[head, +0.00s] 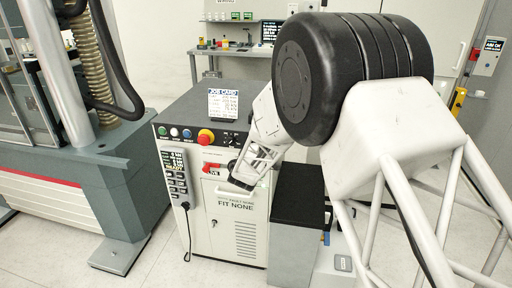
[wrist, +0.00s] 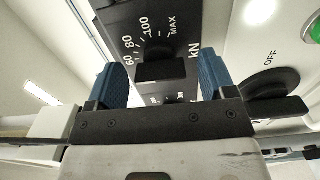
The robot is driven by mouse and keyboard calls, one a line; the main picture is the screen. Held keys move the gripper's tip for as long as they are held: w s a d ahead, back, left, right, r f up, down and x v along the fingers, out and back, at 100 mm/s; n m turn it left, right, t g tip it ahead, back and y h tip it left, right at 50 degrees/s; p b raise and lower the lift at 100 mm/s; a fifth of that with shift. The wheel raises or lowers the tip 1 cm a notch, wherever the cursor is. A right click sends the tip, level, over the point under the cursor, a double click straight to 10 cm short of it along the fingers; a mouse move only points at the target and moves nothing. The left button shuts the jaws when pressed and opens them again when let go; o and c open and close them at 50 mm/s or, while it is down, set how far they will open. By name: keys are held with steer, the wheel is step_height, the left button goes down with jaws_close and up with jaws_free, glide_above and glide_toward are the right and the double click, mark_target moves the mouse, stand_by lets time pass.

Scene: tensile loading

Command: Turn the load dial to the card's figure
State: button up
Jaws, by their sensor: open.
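The load dial (wrist: 160,71) has a black knob on a black scale plate marked 60, 80, 100, MAX and kN in the wrist view. My gripper (wrist: 162,82) is open, with one blue fingertip on each side of the knob. I cannot tell whether either pad touches it. The knob's pointer cannot be made out. The job card (head: 223,104) stands on top of the white cabinet in the head view, and its figures are too small to read. My arm hides the fingertips in that view.
A second black knob (wrist: 275,92) marked OFF sits right of the dial in the wrist view. A red emergency stop (head: 206,137) and several coloured buttons line the cabinet's (head: 228,215) console. A handheld keypad (head: 175,171) hangs on its left side. A black-topped box (head: 299,193) stands to the right.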

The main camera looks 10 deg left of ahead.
steer(key=shift+w, duration=0.35)
steer(key=shift+c, duration=0.4)
steer(key=c, duration=0.9)
steer(key=shift+o, duration=0.2)
steer(key=shift+n, duration=0.4)
steer(key=n, duration=1.1)
